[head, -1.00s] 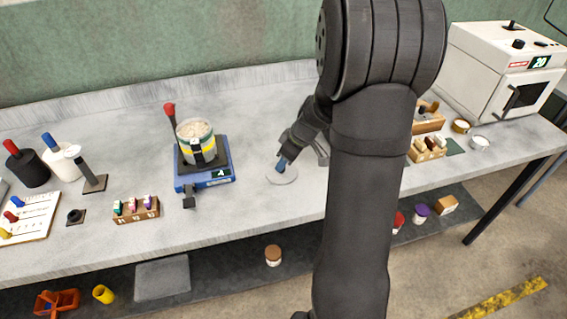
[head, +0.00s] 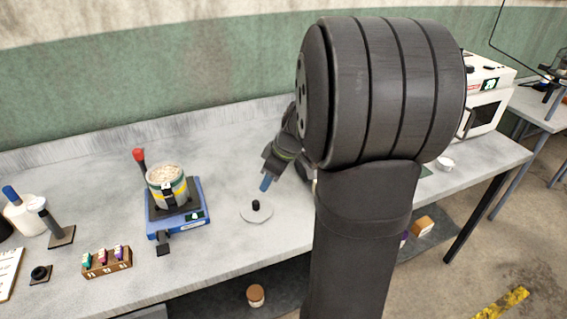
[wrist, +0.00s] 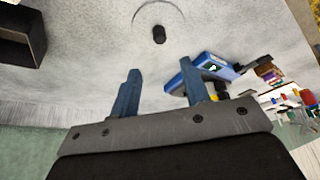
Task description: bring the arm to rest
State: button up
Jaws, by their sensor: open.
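My gripper (head: 266,184) hangs above the bench, up and slightly right of a round grey lid with a black knob (head: 256,206). In the wrist view my gripper (wrist: 166,85) shows two blue fingers spread apart with nothing between them. The lid's black knob (wrist: 158,34) is beyond the fingertips there, apart from them. My large dark arm fills the right middle of the head view and hides part of the bench behind it.
A blue hot plate (head: 180,222) holds a pot of grain (head: 167,182) left of the lid. A small wooden rack (head: 107,263) stands at the front left. A white oven (head: 487,105) stands at the right, partly hidden. The grey bench (head: 90,185) is bare behind the hot plate.

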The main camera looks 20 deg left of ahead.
aim_at(256, 202)
jog(key=x, duration=1.2)
jog(key=shift+d, duration=0.1)
jog(key=shift+r, duration=1.15)
jog(key=shift+f, duration=0.1)
